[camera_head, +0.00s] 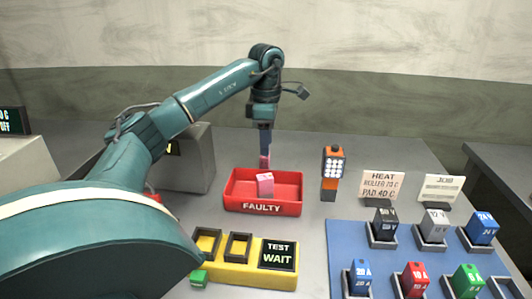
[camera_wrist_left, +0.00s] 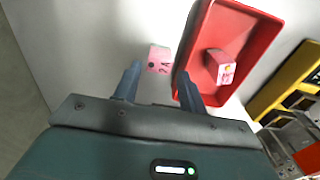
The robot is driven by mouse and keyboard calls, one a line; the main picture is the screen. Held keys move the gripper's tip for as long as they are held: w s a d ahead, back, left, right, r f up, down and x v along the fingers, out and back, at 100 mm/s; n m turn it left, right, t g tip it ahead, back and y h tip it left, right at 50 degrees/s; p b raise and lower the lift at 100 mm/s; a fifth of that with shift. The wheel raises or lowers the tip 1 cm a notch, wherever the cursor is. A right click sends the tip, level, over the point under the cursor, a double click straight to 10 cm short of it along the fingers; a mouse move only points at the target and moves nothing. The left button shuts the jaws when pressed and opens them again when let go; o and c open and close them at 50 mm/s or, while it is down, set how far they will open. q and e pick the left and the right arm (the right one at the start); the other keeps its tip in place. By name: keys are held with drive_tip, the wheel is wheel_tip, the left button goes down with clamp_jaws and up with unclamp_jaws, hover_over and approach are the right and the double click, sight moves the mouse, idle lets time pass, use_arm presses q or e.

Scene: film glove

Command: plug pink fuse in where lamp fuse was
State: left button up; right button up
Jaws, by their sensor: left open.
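One pink fuse (camera_head: 265,161) marked 2 A stands behind the red FAULTY tray; it also shows in the left wrist view (camera_wrist_left: 159,60). A second pink fuse (camera_head: 265,184) is in the red tray (camera_head: 262,208) and also shows in the left wrist view (camera_wrist_left: 221,68). My left gripper (camera_head: 265,150) is open just above the first fuse, whose place in the left wrist view is just beyond and between the fingertips (camera_wrist_left: 159,86). Contact cannot be told. An empty-looking socket (camera_head: 506,287) is at the blue board's right front. Which place was the lamp fuse's cannot be told. My right gripper is not seen.
A yellow TEST WAIT block (camera_head: 225,272) with two slots stands in front of the tray, a green piece (camera_head: 199,277) beside it. An orange lamp (camera_head: 334,155) stands right of the tray. Several coloured fuses sit in sockets on the blue board (camera_head: 340,238). A grey box (camera_head: 186,165) stands left.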

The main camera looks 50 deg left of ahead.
use_arm(q)
wheel_tip(320, 180, up, 6)
drive_tip(key=shift+f+p, duration=0.1)
drive_tip(key=shift+p, duration=0.65)
drive_tip(key=shift+o, duration=0.6)
drive_tip(key=shift+r+p, duration=0.3)
drive_tip(key=shift+r, duration=0.35)
drive_tip(key=n, duration=0.3)
drive_tip(key=shift+f+n, duration=0.1)
drive_tip(key=shift+n, duration=0.3)
drive_tip(key=n, duration=1.4)
hover_over(265, 164)
drive_tip(key=w+a, duration=0.1)
drive_tip(key=f, duration=0.7)
drive_tip(key=shift+w+a+f, duration=0.15)
drive_tip(key=shift+a+f, duration=0.05)
drive_tip(key=shift+f, duration=1)
wheel_tip(265, 164, down, 4)
drive_tip(key=shift+r, duration=0.15)
drive_tip(key=shift+f, duration=0.45)
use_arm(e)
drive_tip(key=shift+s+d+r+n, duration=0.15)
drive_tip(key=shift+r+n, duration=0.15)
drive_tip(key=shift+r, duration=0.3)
